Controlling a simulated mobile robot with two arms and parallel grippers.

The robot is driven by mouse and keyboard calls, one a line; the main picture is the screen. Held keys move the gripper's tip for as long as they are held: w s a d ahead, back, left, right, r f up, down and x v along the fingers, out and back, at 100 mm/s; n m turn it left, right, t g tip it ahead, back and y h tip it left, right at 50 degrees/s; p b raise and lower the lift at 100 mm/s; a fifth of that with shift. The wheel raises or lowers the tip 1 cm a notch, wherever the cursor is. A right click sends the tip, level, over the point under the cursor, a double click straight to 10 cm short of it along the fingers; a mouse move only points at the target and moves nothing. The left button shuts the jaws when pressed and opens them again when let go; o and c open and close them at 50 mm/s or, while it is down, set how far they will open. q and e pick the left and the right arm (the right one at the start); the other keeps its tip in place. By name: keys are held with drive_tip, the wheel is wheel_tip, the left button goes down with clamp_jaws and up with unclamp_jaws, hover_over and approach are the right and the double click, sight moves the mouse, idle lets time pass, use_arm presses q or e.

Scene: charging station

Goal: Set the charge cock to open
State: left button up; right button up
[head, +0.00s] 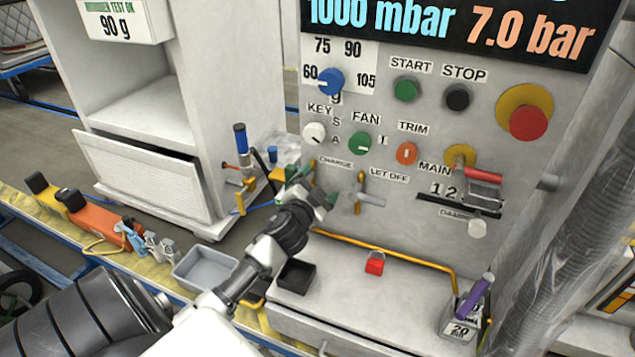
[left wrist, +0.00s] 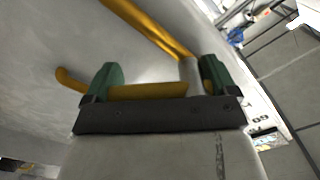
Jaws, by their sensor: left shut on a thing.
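The panel carries a CHARGE label (head: 336,161), and the charge cock below it is mostly hidden behind my left gripper (head: 312,196) in the head view. Only a bit of its yellow handle (head: 313,166) shows there. In the left wrist view the yellow handle (left wrist: 145,90) lies across between the green fingertips of my left gripper (left wrist: 155,82), which is shut on it. One end of the handle sticks out past the left finger. A grey stem shows by the right finger. My right gripper is in neither view.
The let-off cock (head: 361,193) stands close to the right of my left gripper, its yellow handle upright. A yellow pipe (head: 390,256) runs below. A black tray (head: 296,276), a red padlock (head: 375,262) and a grey bin (head: 205,268) sit lower down.

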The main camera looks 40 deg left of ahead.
use_arm(q)
drive_tip(key=m, duration=0.3)
drive_tip(key=a+f+m, duration=0.1)
drive_tip(key=m, duration=0.2)
drive_tip(key=m+p, duration=0.1)
drive_tip(key=m, duration=0.2)
drive_tip(key=shift+s+a+f, duration=0.15)
drive_tip(key=shift+s+a, duration=0.15)
drive_tip(key=shift+a, duration=0.1)
drive_tip(key=shift+m, duration=0.4)
drive_tip(key=o, duration=1)
drive_tip(key=shift+o, duration=0.2)
drive_tip(key=b+v, duration=0.1)
drive_tip(key=v, duration=0.9)
drive_tip(key=shift+s, duration=0.4)
drive_tip(key=shift+d, duration=0.1)
